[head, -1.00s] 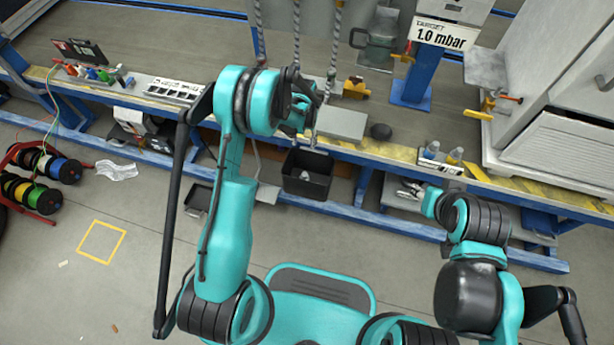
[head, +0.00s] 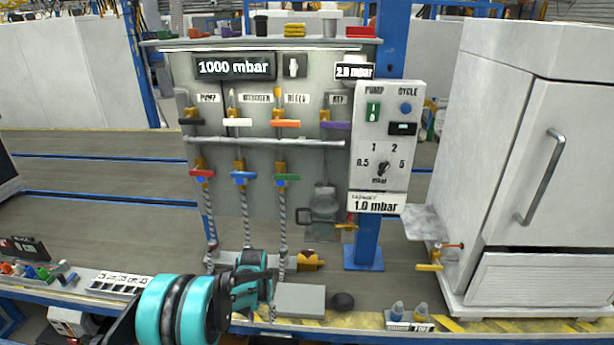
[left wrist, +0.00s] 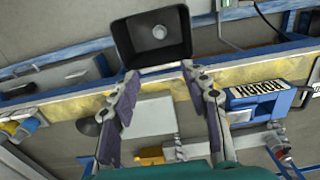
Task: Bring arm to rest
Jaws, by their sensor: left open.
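My left arm (head: 180,310), teal and black, reaches in at the bottom of the head view over the front of the bench. Its left gripper (left wrist: 161,75) shows best in the left wrist view, with two dark-padded fingers spread wide. Nothing is held between them. The gripper is above the bench, with a pale grey plate (left wrist: 150,118) showing behind the gap. In the head view the teal wrist hides most of the fingers. My right arm and gripper are not in view.
A black bin (left wrist: 123,40) sits beyond the fingertips with a small round pale item inside. The bench has a brass fitting (head: 310,262), a dark round object (head: 342,301) and small bottles (head: 397,312). Hoses and the valve panel (head: 260,180) stand behind; a white cabinet (head: 490,150) stands right.

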